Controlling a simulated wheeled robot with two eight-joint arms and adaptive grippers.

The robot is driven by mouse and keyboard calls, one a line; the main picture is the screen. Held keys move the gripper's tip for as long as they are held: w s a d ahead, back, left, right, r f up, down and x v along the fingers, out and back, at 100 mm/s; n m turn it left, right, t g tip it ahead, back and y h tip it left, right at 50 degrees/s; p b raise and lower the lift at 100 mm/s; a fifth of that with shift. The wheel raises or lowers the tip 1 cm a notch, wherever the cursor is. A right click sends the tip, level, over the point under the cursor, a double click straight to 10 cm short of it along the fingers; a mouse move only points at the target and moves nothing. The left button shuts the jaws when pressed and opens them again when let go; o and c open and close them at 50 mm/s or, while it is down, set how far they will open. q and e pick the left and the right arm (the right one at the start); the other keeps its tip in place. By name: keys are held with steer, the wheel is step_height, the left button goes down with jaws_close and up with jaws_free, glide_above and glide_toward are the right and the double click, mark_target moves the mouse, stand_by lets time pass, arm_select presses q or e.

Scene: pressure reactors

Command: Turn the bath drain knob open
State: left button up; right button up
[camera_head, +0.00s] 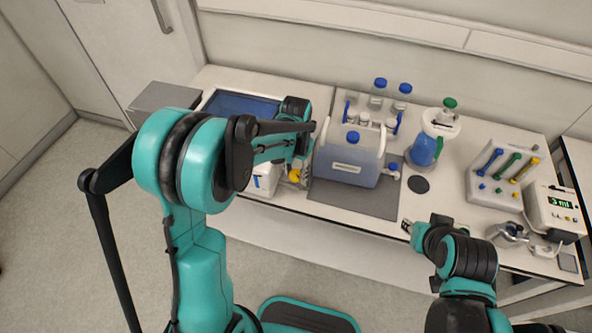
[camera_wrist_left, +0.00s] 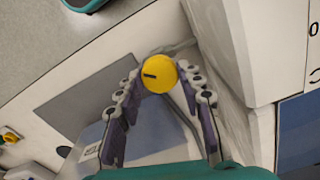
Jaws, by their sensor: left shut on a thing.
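The yellow drain knob (camera_wrist_left: 158,73) is round with a short dark mark that lies nearly level in the left wrist view. It sits between the two fingers of my left gripper (camera_wrist_left: 160,80), which is shut on it. In the head view the knob (camera_head: 295,175) shows at the table's front, beside the bath's white front box (camera_head: 265,182). The bath (camera_head: 238,104) is a blue-filled basin, partly hidden behind my left arm. My right gripper (camera_head: 408,226) is by the table's front edge, away from the bath; its jaws are too small to read.
A blue-filled jug (camera_head: 349,158) stands on a grey mat (camera_head: 378,204) just right of my left gripper. Behind it are capped bottles (camera_head: 377,92). A blue-filled flask (camera_head: 425,150), a tool rack (camera_head: 495,190) and a metering device (camera_head: 556,210) stand further right.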

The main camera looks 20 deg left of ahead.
mark_target(296, 173)
arm_select(q)
steer(key=n, duration=0.4)
steer(key=shift+n, duration=2.1)
steer(key=o, duration=1.2)
steer(key=shift+c, duration=0.2)
steer(key=shift+r, duration=0.1)
step_height(296, 173, up, 12)
